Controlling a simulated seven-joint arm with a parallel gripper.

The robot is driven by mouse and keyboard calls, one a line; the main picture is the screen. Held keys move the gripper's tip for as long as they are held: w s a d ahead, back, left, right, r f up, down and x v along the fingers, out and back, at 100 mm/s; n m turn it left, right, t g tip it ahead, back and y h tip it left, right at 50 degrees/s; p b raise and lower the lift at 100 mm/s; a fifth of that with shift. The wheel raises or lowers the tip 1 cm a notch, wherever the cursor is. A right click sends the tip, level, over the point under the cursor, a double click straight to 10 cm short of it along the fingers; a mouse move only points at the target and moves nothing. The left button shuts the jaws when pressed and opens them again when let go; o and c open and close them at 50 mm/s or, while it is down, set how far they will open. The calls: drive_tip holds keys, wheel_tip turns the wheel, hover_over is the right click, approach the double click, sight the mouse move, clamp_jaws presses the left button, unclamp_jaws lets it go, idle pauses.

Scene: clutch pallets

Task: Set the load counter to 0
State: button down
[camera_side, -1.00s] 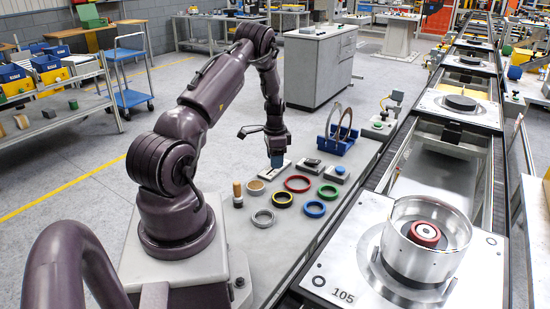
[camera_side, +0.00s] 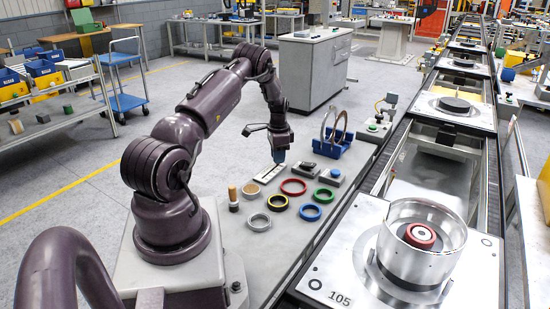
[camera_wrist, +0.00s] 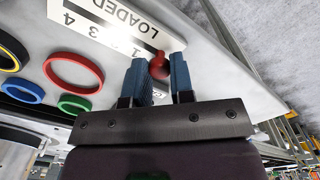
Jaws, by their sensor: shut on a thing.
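The load counter is a white plate (camera_wrist: 100,22) printed LOADED with a row of digits. It also shows in the side view (camera_side: 265,176), lying on the grey worktop. In the wrist view its red round knob (camera_wrist: 159,67) sits past the printed 1, on the side away from the 4. The mark right at the knob is hidden by the knob and fingers. My gripper (camera_wrist: 160,78) is shut on the knob, a blue finger on each side. In the side view my gripper (camera_side: 279,157) points down at the far end of the plate.
Red (camera_side: 293,187), green (camera_side: 323,195), blue (camera_side: 310,212) and other rings lie in front of the plate. A wooden-handled stamp (camera_side: 233,197) stands left. A blue rack (camera_side: 335,145) stands behind right. The conveyor with pallet 105 (camera_side: 340,266) runs along the right.

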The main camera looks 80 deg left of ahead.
drive_tip(key=shift+w+a, duration=0.2)
drive_tip(key=c, duration=1)
unclamp_jaws()
drive_tip(key=shift+r, duration=0.1)
wheel_tip(320, 180, up, 13)
drive_tip(key=shift+d+f, duration=0.1)
